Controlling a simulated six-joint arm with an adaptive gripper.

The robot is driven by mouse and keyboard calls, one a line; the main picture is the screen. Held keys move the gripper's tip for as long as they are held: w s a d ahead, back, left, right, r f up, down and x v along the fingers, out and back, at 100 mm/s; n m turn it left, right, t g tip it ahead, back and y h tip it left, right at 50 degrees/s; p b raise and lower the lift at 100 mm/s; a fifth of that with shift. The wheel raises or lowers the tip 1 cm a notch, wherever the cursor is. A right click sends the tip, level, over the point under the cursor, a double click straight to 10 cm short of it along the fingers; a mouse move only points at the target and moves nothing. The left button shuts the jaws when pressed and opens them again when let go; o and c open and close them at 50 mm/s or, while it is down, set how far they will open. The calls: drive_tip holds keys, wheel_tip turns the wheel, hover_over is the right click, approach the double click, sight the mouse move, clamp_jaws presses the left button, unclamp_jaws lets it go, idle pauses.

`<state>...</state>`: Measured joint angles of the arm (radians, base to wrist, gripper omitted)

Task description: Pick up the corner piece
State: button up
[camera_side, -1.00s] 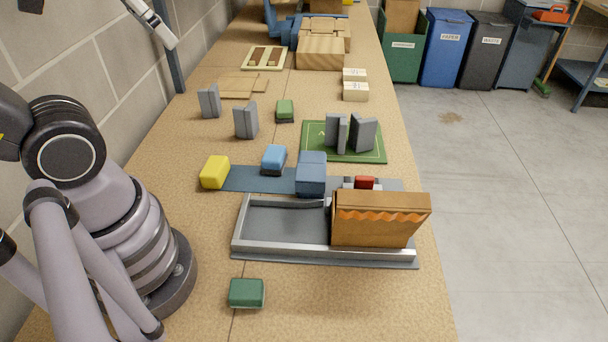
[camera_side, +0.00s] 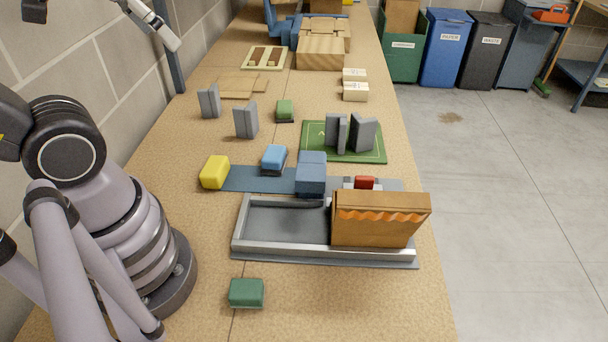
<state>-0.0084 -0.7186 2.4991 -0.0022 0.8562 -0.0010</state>
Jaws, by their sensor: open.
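Several grey upright angled pieces stand on the bench, and I cannot tell for sure which is the corner piece. One grey piece (camera_side: 209,101) stands at the left, and a second grey piece (camera_side: 246,121) stands nearer, to its right. Two more, a left one (camera_side: 336,133) and a right one (camera_side: 363,134), stand close together on a green mat (camera_side: 378,156) with a pale outline. Nothing touches the grey pieces from above.
A metal-edged tray (camera_side: 238,243) holds a brown box (camera_side: 377,225) at its right. A yellow block (camera_side: 214,172), light blue block (camera_side: 274,159), dark blue block (camera_side: 311,174), green block (camera_side: 246,293) and small green block (camera_side: 285,110) stand around. The near bench is mostly clear.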

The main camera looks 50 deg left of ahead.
sight(242, 107)
drive_tip(key=w+a+f+n+t+y, duration=0.1)
drive_tip(key=w+a+f, duration=0.2)
drive_tip(key=w, duration=0.4)
drive_tip(key=w+a+f+n+t, duration=0.1)
drive_tip(key=w+a+f, duration=0.25)
drive_tip(key=w, duration=0.35)
drive_tip(key=w+a+f+n+t+y, duration=0.1)
drive_tip(key=w+a+f+n, duration=0.1)
drive_tip(key=w+f, duration=0.35)
drive_tip(key=a+f+n+t+y, duration=0.1)
drive_tip(key=a+f+n+y, duration=0.15)
drive_tip(key=a+f, duration=0.55)
drive_tip(key=a+f+n+t+y, duration=0.1)
drive_tip(key=a+f+y, duration=0.4)
drive_tip(key=f, duration=0.6)
drive_tip(key=shift+h, duration=0.65)
drive_tip(key=x, duration=0.8)
drive_tip(key=shift+w+a+r, duration=0.1)
drive_tip(key=shift+a+r, duration=0.1)
drive_tip(key=c, duration=0.9)
